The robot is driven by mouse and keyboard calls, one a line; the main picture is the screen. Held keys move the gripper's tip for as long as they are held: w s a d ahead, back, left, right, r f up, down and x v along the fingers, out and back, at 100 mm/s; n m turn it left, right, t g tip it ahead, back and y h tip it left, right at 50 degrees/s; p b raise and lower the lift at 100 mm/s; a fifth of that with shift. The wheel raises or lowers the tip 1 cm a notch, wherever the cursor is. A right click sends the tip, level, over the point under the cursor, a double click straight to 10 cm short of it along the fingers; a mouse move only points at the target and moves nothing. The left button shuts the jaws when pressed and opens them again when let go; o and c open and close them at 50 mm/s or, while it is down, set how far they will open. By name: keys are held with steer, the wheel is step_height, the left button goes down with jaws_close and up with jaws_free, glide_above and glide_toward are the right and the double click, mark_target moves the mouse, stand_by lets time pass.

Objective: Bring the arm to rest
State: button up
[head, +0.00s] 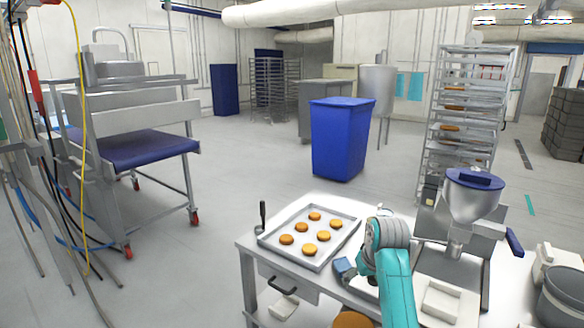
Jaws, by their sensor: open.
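My teal arm (395,290) rises from the bottom edge, right of centre, over the worktable (250,243). Its grey ringed joint (390,233) is just right of the baking tray (317,264). I cannot make out my gripper's fingers; the arm and its joint hide that end. The metal tray lies on the table and holds several round orange-brown pieces (309,250), apart from one another. No held thing shows.
A filling machine with a steel hopper (470,205) stands right of my arm. A small blue-grey item (345,267) lies close to its left. A pot (562,300) is at far right. Beyond the table are a blue bin (340,140), a rack (468,110) and open floor.

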steer(key=s+f+t, duration=0.1)
steer(key=s+f, duration=0.4)
steer(key=f, duration=0.4)
steer(key=s+f+t, duration=0.1)
steer(key=s+f, duration=0.4)
steer(key=f, duration=0.4)
steer(key=s+f+m+t, duration=0.1)
steer(key=s+f, duration=0.4)
steer(key=s, duration=0.3)
steer(key=s+f+t, duration=0.2)
steer(key=s+f, duration=0.2)
steer(key=s, duration=0.5)
steer(key=s+r+t, duration=0.1)
steer(key=s+r, duration=0.1)
steer(key=s, duration=0.8)
steer(key=s+r+t, duration=0.2)
steer(key=s, duration=0.9)
steer(key=s+r+t, duration=0.2)
steer(key=s+r, duration=1.2)
steer(key=r, duration=0.1)
steer(key=shift+a+r+m+h, duration=0.15)
steer(key=shift+a+m+h, duration=0.2)
steer(key=shift+m+h, duration=0.05)
